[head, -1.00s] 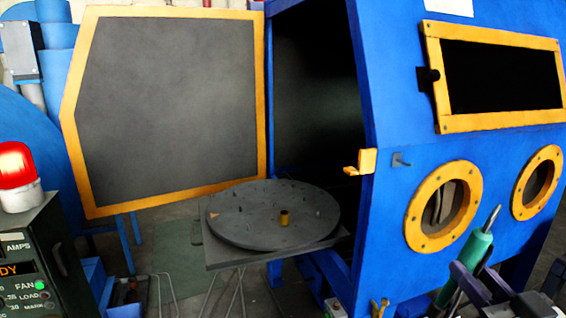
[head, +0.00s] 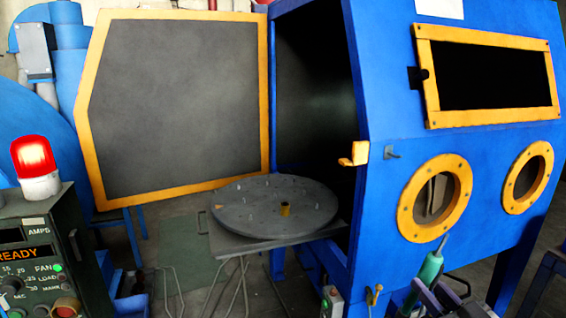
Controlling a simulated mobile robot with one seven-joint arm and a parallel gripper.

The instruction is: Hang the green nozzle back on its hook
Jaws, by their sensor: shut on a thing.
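The green nozzle (head: 429,271) is at the bottom right of the head view, tilted with its thin grey tip up and to the right. My gripper (head: 432,294) is shut on the nozzle's lower part; its fingers show only partly at the bottom edge. A small grey hook (head: 391,153) sticks out of the blue cabinet's front (head: 385,215), left of the round ports. The nozzle is apart from the hook, lower and to the right of it in the picture.
The cabinet's door (head: 180,105) stands open at the left, its yellow latch (head: 354,154) beside the opening. A round turntable (head: 250,217) sits out front on its stand. A control box (head: 45,250) with a red lamp (head: 35,165) is at left. Yellow-rimmed ports (head: 407,215) are near the nozzle.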

